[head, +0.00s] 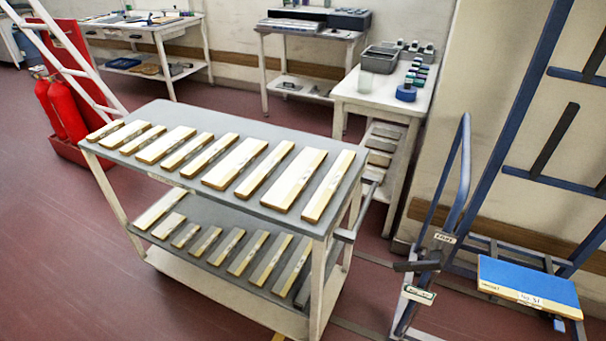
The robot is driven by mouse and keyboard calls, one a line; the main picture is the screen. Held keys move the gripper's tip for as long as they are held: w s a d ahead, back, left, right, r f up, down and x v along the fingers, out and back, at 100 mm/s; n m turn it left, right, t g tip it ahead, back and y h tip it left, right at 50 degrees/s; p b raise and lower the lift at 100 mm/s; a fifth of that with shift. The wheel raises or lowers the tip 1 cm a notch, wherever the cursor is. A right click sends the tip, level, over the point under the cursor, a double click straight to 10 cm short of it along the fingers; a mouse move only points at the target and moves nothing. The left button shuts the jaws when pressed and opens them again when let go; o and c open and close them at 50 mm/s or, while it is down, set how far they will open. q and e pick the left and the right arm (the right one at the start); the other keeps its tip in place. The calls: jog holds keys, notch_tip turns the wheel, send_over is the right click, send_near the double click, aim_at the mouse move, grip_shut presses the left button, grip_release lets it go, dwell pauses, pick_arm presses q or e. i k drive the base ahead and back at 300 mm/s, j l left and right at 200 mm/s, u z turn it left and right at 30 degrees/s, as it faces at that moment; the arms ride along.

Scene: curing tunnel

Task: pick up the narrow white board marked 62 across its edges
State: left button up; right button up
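Several pale boards lie in a row on the grey top of a trolley (285,133) in the head view. Some are wide, like the board near the right end (300,180). More pale and grey boards (249,253) lie on the trolley's lower shelf. Neither of my grippers is in view.
A blue rack (525,110) with a blue-topped board (528,282) stands at the right. A white table (385,95) with small containers is behind the trolley. Red extinguishers (66,108) and a white ladder (75,55) stand at the left. The red floor (60,250) is clear at lower left.

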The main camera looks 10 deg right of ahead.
aim_at(222, 175)
jog(key=i+j, duration=0.15)
jog(key=i+j+z, duration=0.2)
jog(key=j+z, duration=0.2)
jog(key=j, duration=0.2)
jog(key=i+j+z, duration=0.15)
jog(key=j, duration=0.25)
jog(key=i+j+z, duration=0.2)
jog(key=j, duration=0.15)
jog(key=k+l, duration=0.05)
jog(key=k, duration=0.05)
